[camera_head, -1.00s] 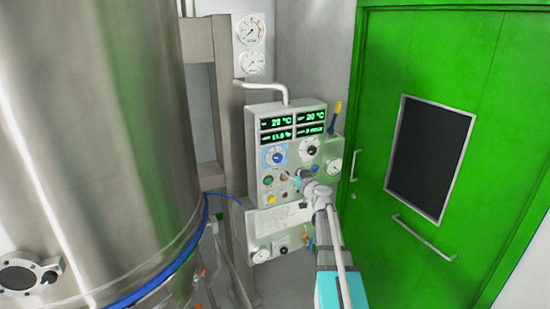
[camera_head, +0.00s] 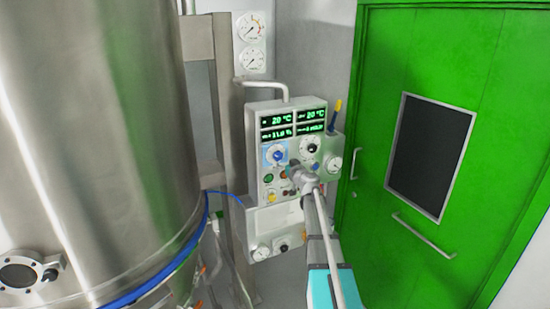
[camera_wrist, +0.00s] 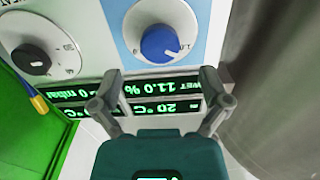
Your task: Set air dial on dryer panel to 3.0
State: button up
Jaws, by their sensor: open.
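The dryer panel (camera_head: 256,180) is a light box on a post, with green displays on top. A blue knob (camera_wrist: 160,43) on a white dial with a blue backing sits in its upper part; the dial also shows in the head view (camera_head: 275,155). One number near its pointer looks like 1, but the setting is too small to read surely. A black knob (camera_wrist: 32,60) on another white dial is beside it. My gripper (camera_wrist: 158,92) is open and empty. In the wrist view its fingers overlap the displays, apart from the blue knob. In the head view, it (camera_head: 294,169) is in front of the panel, below the dials.
Displays (camera_head: 283,125) read 20 °C and about 11.0 %. A screwdriver-like tool (camera_head: 334,115) stands at the panel's right. Buttons lie below the dials. A large steel vessel (camera_head: 100,150) is left; a green door (camera_head: 385,60) is right.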

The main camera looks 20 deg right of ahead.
aim_at(279, 157)
jog(key=shift+w+a, duration=0.1)
jog(key=shift+w, duration=2.95)
jog(key=c, duration=1.1)
jog(key=shift+a, duration=0.2)
jog(key=shift+c, duration=0.2)
jog(key=shift+d, duration=0.15)
